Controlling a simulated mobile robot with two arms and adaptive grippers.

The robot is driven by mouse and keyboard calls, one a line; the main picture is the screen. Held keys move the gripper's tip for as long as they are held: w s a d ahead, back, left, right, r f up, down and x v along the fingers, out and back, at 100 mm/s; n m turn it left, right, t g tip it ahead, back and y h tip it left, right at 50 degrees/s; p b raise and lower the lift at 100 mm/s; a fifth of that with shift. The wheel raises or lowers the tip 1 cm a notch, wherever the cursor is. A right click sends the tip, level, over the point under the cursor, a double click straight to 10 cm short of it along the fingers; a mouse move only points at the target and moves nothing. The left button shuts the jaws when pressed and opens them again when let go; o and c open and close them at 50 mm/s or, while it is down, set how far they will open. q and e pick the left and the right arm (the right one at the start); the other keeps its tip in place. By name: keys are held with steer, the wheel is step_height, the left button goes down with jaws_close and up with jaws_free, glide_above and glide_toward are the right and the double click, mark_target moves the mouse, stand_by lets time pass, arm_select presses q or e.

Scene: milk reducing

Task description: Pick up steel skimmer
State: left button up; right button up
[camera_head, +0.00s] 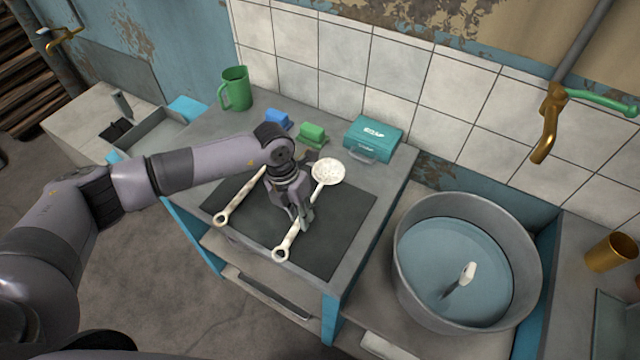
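A pale metal utensil with a round, speckled, skimmer-like head (328,172) lies on a dark mat (345,215) on the worktop. Its handle runs toward the front edge and ends in a ring. A second pale handle with a ring end (238,199) lies to its left, and its head is hidden behind my arm. My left gripper (303,220) points down over the handle of the round-headed utensil, with its fingers at the middle of that handle. I cannot tell whether the fingers are closed on it. My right gripper is not in view.
A green mug (235,88), a blue block (277,119), a green block (312,134) and a teal soap box (373,138) stand along the back. A large metal tub (405,290) of water is at right. A brass cup (611,252) stands at the far right.

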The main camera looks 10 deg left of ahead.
arm_select(q)
steer(key=shift+c, duration=0.5)
jaws_close()
step_height(320, 180, up, 20)
steer(key=b, duration=0.3)
steer(key=shift+b, duration=0.3)
